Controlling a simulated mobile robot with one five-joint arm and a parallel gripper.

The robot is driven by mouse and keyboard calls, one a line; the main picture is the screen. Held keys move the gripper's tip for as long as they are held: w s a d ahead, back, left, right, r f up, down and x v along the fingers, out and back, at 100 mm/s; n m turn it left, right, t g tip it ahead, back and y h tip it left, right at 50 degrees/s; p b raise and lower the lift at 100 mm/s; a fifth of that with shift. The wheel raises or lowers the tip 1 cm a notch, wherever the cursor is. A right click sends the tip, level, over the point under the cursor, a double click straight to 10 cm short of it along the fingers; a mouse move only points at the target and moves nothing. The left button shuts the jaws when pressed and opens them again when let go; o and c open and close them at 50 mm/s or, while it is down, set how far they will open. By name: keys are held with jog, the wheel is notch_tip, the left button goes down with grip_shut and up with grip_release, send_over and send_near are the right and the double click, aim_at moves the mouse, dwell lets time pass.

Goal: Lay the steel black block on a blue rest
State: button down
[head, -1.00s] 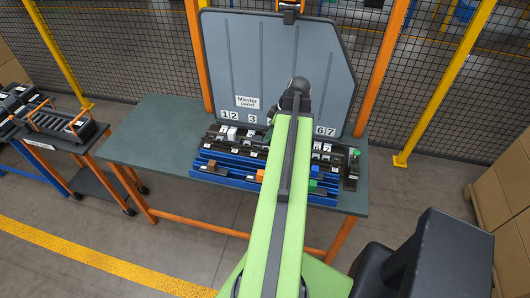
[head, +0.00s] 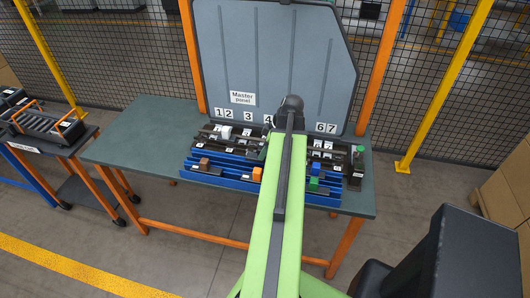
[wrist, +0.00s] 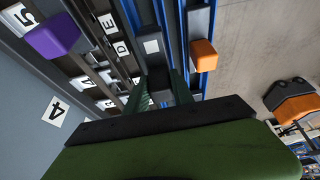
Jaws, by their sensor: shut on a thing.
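My gripper (wrist: 158,92) shows in the wrist view as two dark green fingers shut on a dark block (wrist: 155,76), which I take to be the steel black block. Its lower part and contact below are hard to make out. The blue rests (head: 222,171) form a stepped blue rack along the table's front; a blue strip (wrist: 198,22) shows beside the gripper in the wrist view. An orange block (wrist: 204,55) sits on the blue there and also shows in the head view (head: 257,173).
Behind the rests, a dark slotted fixture with letter labels holds a white block (head: 226,132); a purple block (wrist: 55,36) shows in the wrist view. The grey master panel (head: 270,60) stands upright behind. A green-topped piece (head: 360,150) is at right. The table's left (head: 135,140) is clear.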

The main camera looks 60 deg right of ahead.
jog(key=shift+f+b, duration=1.85)
jog(key=shift+f, duration=0.2)
jog(key=c, duration=1)
grip_release()
jog(key=shift+r, duration=0.15)
jog(key=p+v, duration=1.6)
jog(key=v, duration=0.1)
jog(key=shift+r, duration=0.15)
